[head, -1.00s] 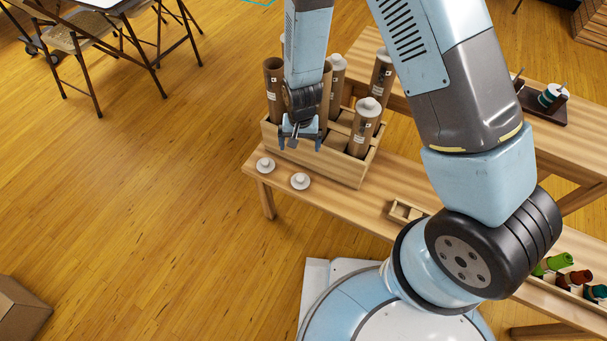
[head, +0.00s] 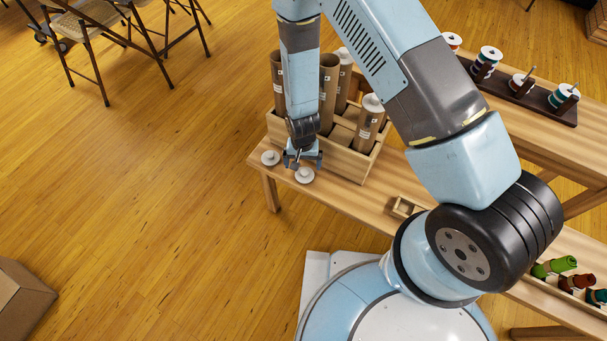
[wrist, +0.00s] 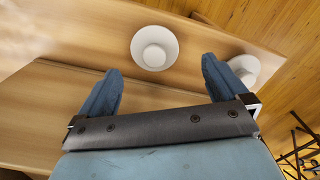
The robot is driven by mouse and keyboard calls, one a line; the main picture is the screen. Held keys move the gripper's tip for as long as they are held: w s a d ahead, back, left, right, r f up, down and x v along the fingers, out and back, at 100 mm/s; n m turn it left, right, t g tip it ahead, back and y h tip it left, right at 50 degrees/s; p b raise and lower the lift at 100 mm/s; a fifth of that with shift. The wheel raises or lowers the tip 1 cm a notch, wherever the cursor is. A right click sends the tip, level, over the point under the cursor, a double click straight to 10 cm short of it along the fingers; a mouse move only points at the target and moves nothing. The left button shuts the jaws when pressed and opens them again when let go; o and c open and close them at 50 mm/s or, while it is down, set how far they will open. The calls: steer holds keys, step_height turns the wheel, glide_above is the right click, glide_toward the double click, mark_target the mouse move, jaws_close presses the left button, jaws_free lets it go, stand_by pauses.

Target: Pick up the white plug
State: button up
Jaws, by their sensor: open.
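Two white plugs, round discs with a raised centre knob, lie on the near left end of the wooden bench. The nearer plug (head: 305,176) is just below my gripper (head: 303,162) in the head view. In the wrist view this plug (wrist: 154,48) appears just beyond the gap between the fingertips (wrist: 161,65). The other plug (head: 270,158) is to the left, closer to the bench end. In the wrist view it (wrist: 244,68) is partly hidden behind the right finger. My gripper is open and empty, pointing down over the bench.
A wooden divided box (head: 349,163) holding several brown cardboard tubes (head: 369,124) with pale caps stands right behind my gripper. A small wooden tray (head: 405,208) lies to the right. The bench end drops to open floor on the left.

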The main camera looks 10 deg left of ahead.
mark_target(305, 171)
steer(key=shift+s+d+f, duration=0.1)
steer(key=shift+d+f, duration=0.1)
steer(key=shift+f, duration=0.9)
steer(key=shift+s+d+f, duration=0.1)
steer(key=shift+d+f, duration=0.1)
steer(key=shift+f, duration=1.6)
steer(key=shift+c, duration=0.3)
steer(key=c, duration=1)
